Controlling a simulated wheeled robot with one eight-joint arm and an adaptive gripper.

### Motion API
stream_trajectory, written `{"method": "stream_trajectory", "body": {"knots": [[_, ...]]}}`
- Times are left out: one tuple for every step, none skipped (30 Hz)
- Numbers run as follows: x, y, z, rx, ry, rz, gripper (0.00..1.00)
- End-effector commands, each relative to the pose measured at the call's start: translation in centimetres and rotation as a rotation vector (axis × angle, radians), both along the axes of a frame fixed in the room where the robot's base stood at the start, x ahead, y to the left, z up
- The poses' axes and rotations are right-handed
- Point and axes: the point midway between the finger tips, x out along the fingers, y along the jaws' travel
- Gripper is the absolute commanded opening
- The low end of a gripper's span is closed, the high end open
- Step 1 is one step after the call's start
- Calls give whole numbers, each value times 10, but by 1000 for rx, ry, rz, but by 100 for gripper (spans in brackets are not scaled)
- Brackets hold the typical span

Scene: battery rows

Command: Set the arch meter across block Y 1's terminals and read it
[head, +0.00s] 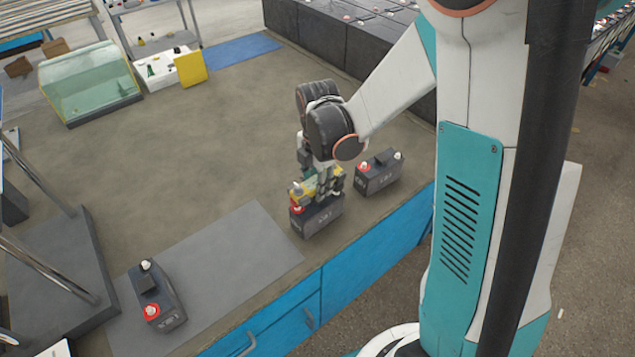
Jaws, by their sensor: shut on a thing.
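My gripper (322,178) points down and is shut on the yellow arch meter (306,190). The meter is at the top of a dark battery block (318,218) near the bench's front edge, by its red and white terminals. I cannot tell whether its feet touch both terminals, and its reading is not visible. A second block (378,176) stands just to the right, with a red and a white terminal. A third block (160,298) sits at the lower left. The white labels are too small to read surely, so I cannot tell which is Y 1.
The third block sits on a grey mat (235,262) on the brown bench top (210,140). A glass tank (90,82) and a white box with a yellow panel (190,66) stand at the back. Dark blocks (330,35) line the far right. The bench middle is clear.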

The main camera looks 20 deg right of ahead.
Motion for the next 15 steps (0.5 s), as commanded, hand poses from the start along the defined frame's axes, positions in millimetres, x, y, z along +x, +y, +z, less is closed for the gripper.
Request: {"method": "stream_trajectory", "body": {"knots": [[0,0,0,0,0,0,0],[0,0,0,0,0,0,0],[0,0,-1,0,0,0,0],[0,0,-1,0,0,0,0],[0,0,-2,0,0,0,0],[0,0,-2,0,0,0,0],[0,0,-3,0,0,0,0],[0,0,-4,0,0,0,0],[0,0,-5,0,0,0,0],[0,0,-6,0,0,0,0],[0,0,-6,0,0,0,0],[0,0,-7,0,0,0,0],[0,0,-8,0,0,0,0],[0,0,-9,0,0,0,0],[0,0,-9,0,0,0,0]]}}
